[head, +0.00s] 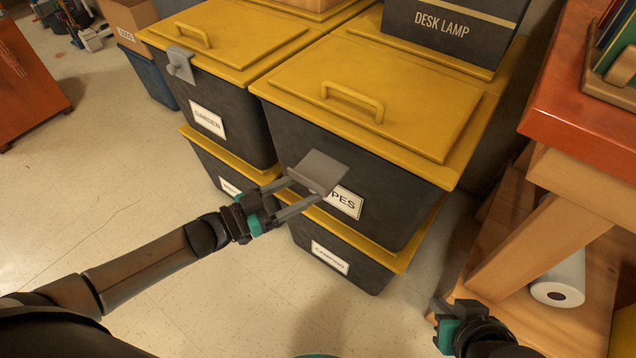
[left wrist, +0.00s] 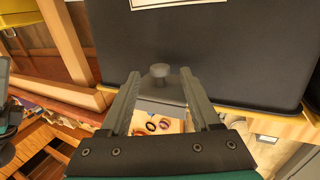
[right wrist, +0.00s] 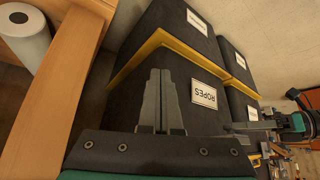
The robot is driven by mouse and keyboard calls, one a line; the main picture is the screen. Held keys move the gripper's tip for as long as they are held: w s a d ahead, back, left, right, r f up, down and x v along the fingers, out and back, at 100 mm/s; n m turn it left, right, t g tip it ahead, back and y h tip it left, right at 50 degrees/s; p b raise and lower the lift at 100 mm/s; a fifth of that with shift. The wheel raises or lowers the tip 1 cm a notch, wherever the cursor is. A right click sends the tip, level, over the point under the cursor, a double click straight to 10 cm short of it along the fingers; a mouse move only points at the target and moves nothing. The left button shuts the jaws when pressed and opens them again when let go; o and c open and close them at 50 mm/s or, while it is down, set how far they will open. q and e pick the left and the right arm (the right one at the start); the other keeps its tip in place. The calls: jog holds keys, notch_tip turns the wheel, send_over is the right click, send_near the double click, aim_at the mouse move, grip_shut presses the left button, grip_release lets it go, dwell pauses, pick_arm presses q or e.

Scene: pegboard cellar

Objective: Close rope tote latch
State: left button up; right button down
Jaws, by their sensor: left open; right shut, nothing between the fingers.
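The ropes tote (head: 390,190) is dark with a yellow lid (head: 400,95); its label is partly covered in the head view and reads ROPES in the right wrist view (right wrist: 203,93). Its grey latch plate (head: 318,172) sticks outward from the front, not lying flat against it. My left gripper (head: 306,190) is open at the latch. In the left wrist view a grey knob (left wrist: 160,70) shows between the spread fingers; I cannot tell whether they touch it. My right gripper (right wrist: 160,72) is shut and empty, low at the right in the head view.
A garden tote (head: 225,120) stands left, its latch (head: 180,64) hanging down. Another tote (head: 335,262) is beneath the ropes tote. A desk lamp box (head: 445,30) stands behind. A wooden bench (head: 585,180) with a white roll (head: 560,280) is close on the right.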

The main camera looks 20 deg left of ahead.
aim_at(318, 182)
pick_arm(q)
jog(key=shift+b+x, duration=0.35)
jog(key=shift+x, duration=1.65)
pick_arm(e)
jog(key=shift+w+a+f+t+y, duration=0.1)
jog(key=shift+w+a+t+y, duration=0.25)
jog(key=shift+w+a+t, duration=0.35)
jog(key=shift+w+a+t+y, duration=0.35)
jog(key=shift+w+a+t, duration=0.15)
jog(key=shift+a, duration=0.4)
pick_arm(q)
grip_shut()
